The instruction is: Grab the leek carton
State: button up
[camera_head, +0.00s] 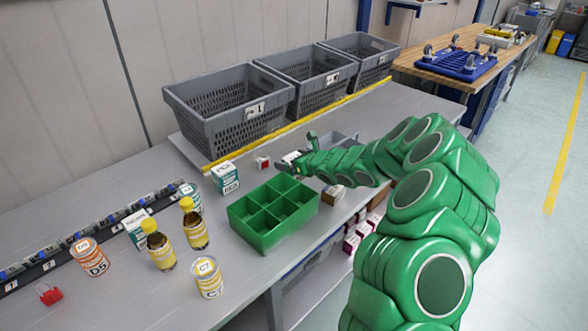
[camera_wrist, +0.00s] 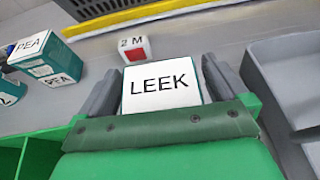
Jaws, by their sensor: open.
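The leek carton (camera_wrist: 160,86) is a white-topped box labelled LEEK with teal sides. In the wrist view it stands between the two grey fingers of my gripper (camera_wrist: 162,75), one finger on each side. The fingers are open; whether either touches the carton I cannot tell. In the head view my gripper (camera_head: 287,166) is over the bench behind the green divided tray (camera_head: 262,238), and the carton is mostly hidden there by the gripper.
A small white block with a red face (camera_wrist: 134,48) stands just behind the carton. A PEA carton (camera_head: 225,180) is to the left. A grey tray (camera_wrist: 272,62) lies close on the right. Bottles and cans stand further left; grey crates (camera_head: 230,110) line the back.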

jog(key=shift+c, duration=0.2)
jog(key=c, duration=1.1)
